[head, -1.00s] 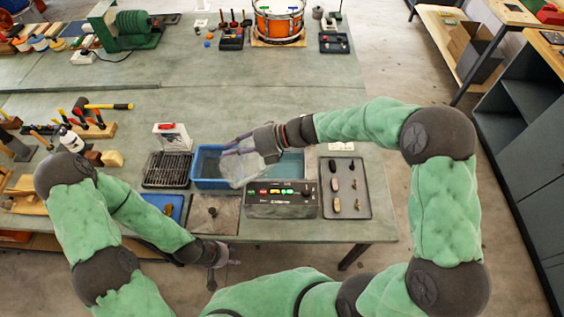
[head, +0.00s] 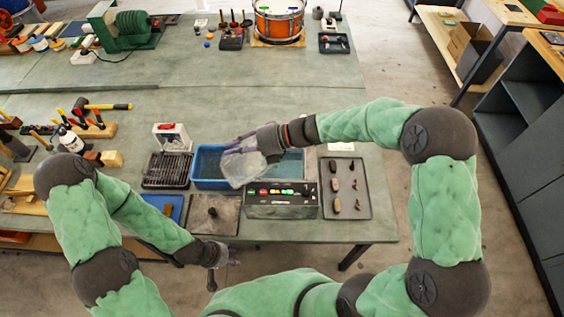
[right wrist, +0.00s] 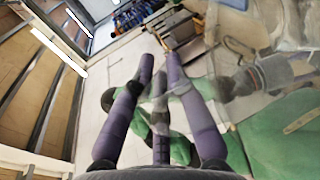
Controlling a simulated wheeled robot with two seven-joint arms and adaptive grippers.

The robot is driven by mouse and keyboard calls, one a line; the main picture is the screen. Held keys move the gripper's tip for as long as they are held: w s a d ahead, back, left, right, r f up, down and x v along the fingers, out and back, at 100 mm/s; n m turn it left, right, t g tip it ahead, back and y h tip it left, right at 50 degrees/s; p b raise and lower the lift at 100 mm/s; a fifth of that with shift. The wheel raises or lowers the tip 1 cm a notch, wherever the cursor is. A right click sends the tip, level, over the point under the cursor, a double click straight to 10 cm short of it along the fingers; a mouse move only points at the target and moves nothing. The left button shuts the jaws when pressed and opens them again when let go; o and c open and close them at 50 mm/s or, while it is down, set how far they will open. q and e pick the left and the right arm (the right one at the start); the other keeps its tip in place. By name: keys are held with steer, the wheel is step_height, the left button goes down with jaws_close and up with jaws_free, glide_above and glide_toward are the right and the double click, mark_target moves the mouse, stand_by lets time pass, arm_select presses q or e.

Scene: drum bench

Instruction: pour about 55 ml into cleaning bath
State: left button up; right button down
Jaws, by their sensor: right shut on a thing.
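The cleaning bath (head: 208,184) is a blue open tub with a dark, water-like inside, on the bench front. My right gripper (head: 246,141) is above it, shut on a clear jug (head: 242,167). The jug is tilted over the bath's middle and hides part of its rim. In the right wrist view the jug (right wrist: 232,62) shows as a see-through shape beside the purple fingers (right wrist: 168,100). I cannot make out a liquid level or stream. My left gripper (head: 222,271) is empty off the bench's front edge, its fingers apart.
A control box (head: 281,199) with lit buttons stands against the bath's front. A grey tray (head: 345,207) with small parts lies to its right. A dark wire rack (head: 167,170) and a white box with a red top (head: 171,137) stand left of the bath.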

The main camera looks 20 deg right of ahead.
mark_target(223, 156)
steer(key=shift+w+d, duration=0.15)
steer(key=shift+d, duration=0.3)
stand_by(0.7)
steer(key=shift+a, duration=0.35)
steer(key=a+h+p, duration=0.1)
steer(key=p, duration=0.1)
steer(key=a+p, duration=0.1)
steer(key=p, duration=0.1)
steer(key=s+a+h+p, duration=0.1)
steer(key=p, duration=0.2)
steer(key=shift+a+r+n+h, duration=0.2)
steer(key=shift+r+n+h, duration=0.1)
steer(key=shift+r, duration=0.1)
steer(key=shift+a+p, duration=0.15)
steer(key=shift+p, duration=0.2)
steer(key=shift+f, duration=0.3)
steer(key=shift+a+r+h+p, duration=0.25)
steer(key=shift+h+p, duration=0.15)
steer(key=shift+p, duration=0.25)
steer(key=shift+s+a+f, duration=0.1)
steer(key=shift+f, duration=0.2)
